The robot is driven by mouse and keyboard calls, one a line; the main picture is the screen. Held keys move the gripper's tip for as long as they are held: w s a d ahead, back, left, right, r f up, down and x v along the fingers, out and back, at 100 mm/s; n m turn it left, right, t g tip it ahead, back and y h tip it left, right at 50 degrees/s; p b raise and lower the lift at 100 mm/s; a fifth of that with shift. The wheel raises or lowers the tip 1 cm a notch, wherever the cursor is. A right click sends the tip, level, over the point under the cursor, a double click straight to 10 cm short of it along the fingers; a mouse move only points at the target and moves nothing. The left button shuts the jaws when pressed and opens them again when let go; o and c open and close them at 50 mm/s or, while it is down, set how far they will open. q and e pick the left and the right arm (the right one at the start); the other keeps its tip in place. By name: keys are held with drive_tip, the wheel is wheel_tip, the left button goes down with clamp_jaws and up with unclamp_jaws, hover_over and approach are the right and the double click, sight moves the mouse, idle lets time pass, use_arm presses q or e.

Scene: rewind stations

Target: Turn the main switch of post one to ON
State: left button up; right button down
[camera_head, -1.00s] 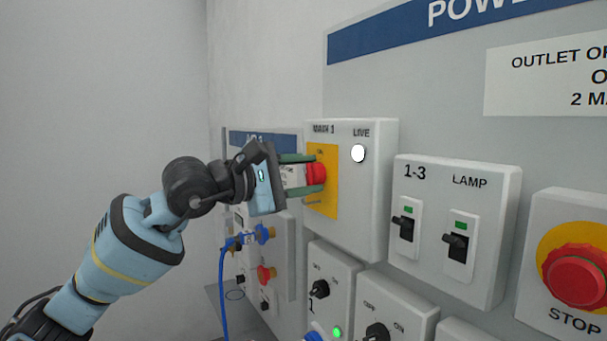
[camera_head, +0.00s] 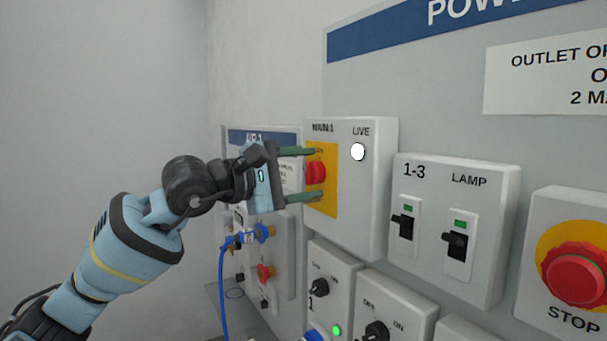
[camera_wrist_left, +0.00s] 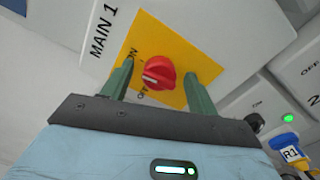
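The main switch is a red knob (camera_head: 316,173) on a yellow plate (camera_head: 329,205) on the grey box marked MAIN 1, with a white LIVE lamp (camera_head: 358,152) on it. In the left wrist view the red knob (camera_wrist_left: 159,73) sits between the fingers, with ON and OFF lettering partly hidden beside it. Which mark the knob points to I cannot tell for sure. My left gripper (camera_head: 302,174) is open, its green fingers on either side of the knob with gaps. It also shows in the left wrist view (camera_wrist_left: 160,85). My right gripper is not in view.
Right of the main box are a box marked 1-3 with two black toggles (camera_head: 456,245) and a red STOP button (camera_head: 577,278). Below are black rotary switches (camera_head: 319,288) and a lit green lamp (camera_head: 337,331). A blue cable (camera_head: 222,290) hangs at the lower left.

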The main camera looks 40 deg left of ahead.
use_arm(q)
drive_tip(key=shift+s+a+f, duration=0.1)
drive_tip(key=shift+s+a, duration=0.2)
drive_tip(key=shift+s, duration=0.1)
drive_tip(key=b+v, duration=0.3)
drive_tip(key=v, duration=0.3)
drive_tip(key=shift+s, duration=0.4)
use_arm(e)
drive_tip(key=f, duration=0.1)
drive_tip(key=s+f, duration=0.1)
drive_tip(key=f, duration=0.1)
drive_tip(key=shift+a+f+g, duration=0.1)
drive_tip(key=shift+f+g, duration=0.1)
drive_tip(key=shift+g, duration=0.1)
use_arm(q)
drive_tip(key=n, duration=1.5)
drive_tip(key=shift+a+r, duration=0.25)
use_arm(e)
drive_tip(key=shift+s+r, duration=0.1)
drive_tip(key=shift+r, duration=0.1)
